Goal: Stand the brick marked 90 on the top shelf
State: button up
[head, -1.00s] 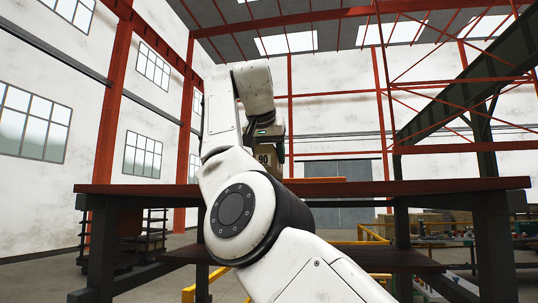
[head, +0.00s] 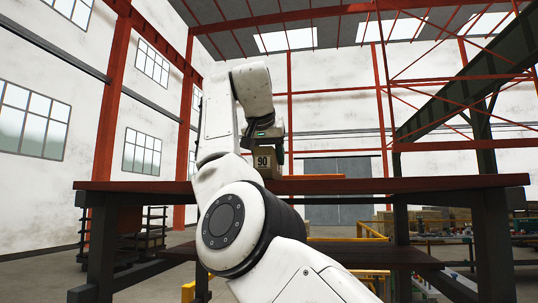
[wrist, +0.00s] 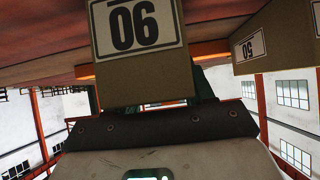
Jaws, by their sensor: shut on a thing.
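The brick marked 90 (head: 265,161) is tan with a white label. In the head view it is upright just above the front edge line of the brown top shelf (head: 430,186), partly behind my arm. My gripper (head: 269,146) is shut on it from above. In the wrist view the brick (wrist: 150,75) shows large and upside down, in front of my gripper (wrist: 150,106). The reddish shelf surface (wrist: 40,40) lies along the top of that view. I cannot tell whether the brick's base touches the shelf.
Another tan brick with a white number label (wrist: 272,50) is at the right in the wrist view, apart from the held one. An orange strip (head: 312,177) lies along the top shelf. The right part of the top shelf looks clear. A lower shelf (head: 370,256) is underneath.

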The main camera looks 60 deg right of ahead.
jog(key=shift+f, duration=0.1)
jog(key=o, duration=1.1)
jog(key=shift+c, duration=0.2)
jog(key=v, duration=1.1)
jog(key=shift+b, duration=0.45)
jog(key=shift+f, duration=0.1)
